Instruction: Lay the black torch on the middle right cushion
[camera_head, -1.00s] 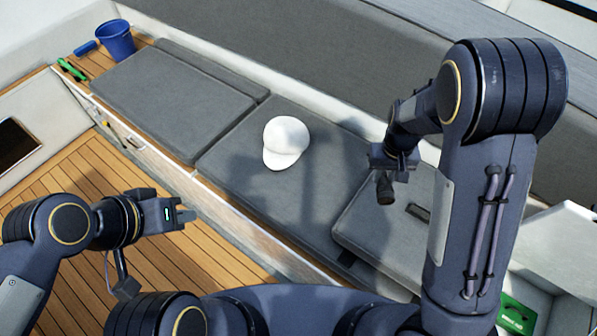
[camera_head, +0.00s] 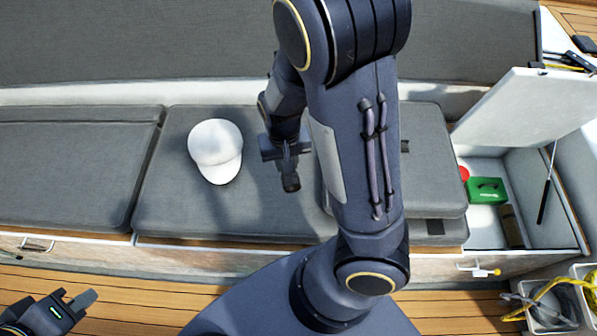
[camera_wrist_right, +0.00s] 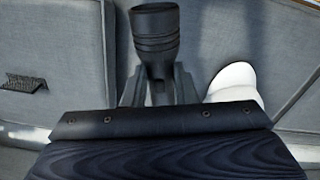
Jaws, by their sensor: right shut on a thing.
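The black torch (camera_head: 291,182) hangs from my right gripper (camera_head: 287,155), above the grey cushion. It also shows in the right wrist view (camera_wrist_right: 156,38), its ribbed head pointing away between the two fingers. The right gripper is shut on it. Below is a long grey cushion (camera_head: 255,215) with a white cap (camera_head: 215,150) lying on it, left of the torch. A smaller grey cushion (camera_head: 430,165) lies partly over its right end, partly hidden by my right arm. My left gripper (camera_head: 73,297) is low at the left, open and empty, away from the bench.
Another grey cushion (camera_head: 70,165) lies to the left. At the right, an open locker with its raised white lid (camera_head: 525,105) holds a green box (camera_head: 486,190) and a red item (camera_head: 464,173). Bins with yellow rope (camera_head: 550,300) stand at lower right.

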